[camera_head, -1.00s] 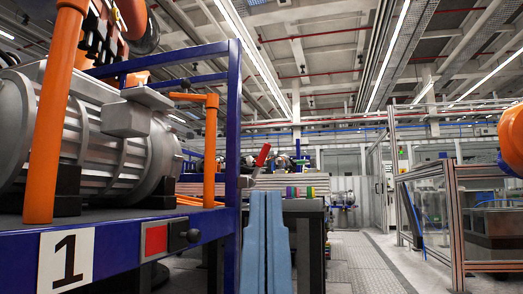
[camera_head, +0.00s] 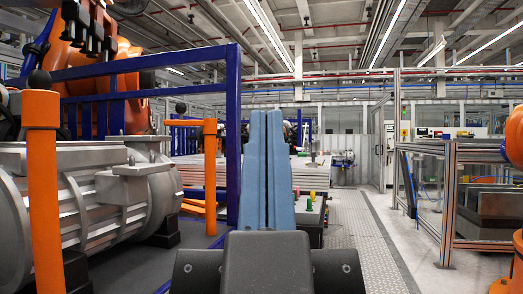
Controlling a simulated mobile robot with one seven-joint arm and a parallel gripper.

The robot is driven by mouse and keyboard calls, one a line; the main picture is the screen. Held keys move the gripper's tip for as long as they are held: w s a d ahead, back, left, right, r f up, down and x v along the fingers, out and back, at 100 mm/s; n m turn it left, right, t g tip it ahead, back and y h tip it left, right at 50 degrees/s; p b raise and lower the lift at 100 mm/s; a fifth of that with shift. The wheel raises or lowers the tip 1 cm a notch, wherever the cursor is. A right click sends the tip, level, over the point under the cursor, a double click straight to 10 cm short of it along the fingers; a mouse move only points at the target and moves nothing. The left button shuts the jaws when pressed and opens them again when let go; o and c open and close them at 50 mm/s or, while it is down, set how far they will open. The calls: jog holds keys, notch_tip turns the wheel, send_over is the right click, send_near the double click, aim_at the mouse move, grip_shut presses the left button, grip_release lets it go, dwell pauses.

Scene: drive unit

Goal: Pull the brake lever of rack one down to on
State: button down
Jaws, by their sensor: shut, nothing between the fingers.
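My gripper (camera_head: 267,114) stands in the lower middle, its two blue fingers pointing up and shut together, with nothing between them. Its dark grey body fills the bottom centre. Rack one's blue frame (camera_head: 233,120) rises just left of the fingers; the rack holds a large silver drive unit (camera_head: 125,185). The rack's number plate is out of view.
Orange posts stand on the rack, one near (camera_head: 42,190) and one farther back (camera_head: 210,170). A table with stacked sheets (camera_head: 305,177) is behind the fingers. A glass-walled cell (camera_head: 447,200) stands right. The floor aisle (camera_head: 355,225) between is clear.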

notch_tip(320, 180, up, 35)
jog(key=p, duration=3.2)
jog(key=shift+r+p, duration=0.2)
jog(key=shift+p, duration=0.15)
